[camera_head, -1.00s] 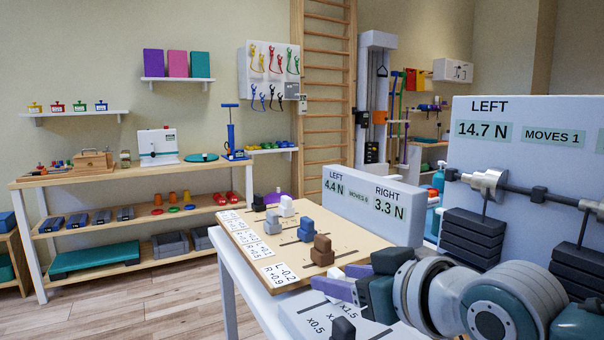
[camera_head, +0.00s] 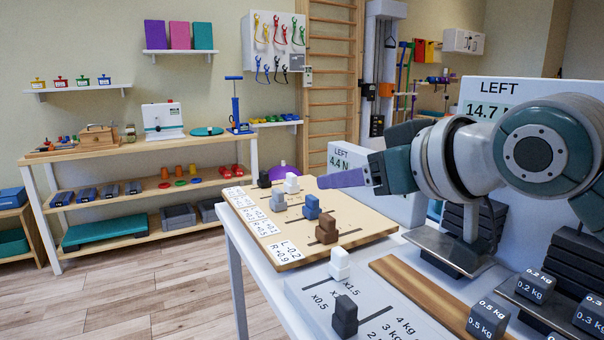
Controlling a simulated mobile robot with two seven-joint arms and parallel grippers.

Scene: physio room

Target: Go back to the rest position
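My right arm comes in from the right, and my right gripper (camera_head: 345,178) hangs in the air over the far right part of the wooden slider board. Its purple finger points left. The fingers overlap from this angle, so I cannot tell whether they are open or shut. I see nothing clearly held. My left gripper is not in view. The wooden board (camera_head: 262,222) carries a black block (camera_head: 264,180), a white block, a grey block, a blue block (camera_head: 311,207) and a brown block (camera_head: 327,229).
A grey scale plate (camera_head: 312,316) in front holds a white block (camera_head: 339,264) and a dark block (camera_head: 345,316). A wooden strip (camera_head: 425,295) and grey weights (camera_head: 487,320) lie to the right. Display panels stand behind my arm. The floor at left (camera_head: 150,295) is clear.

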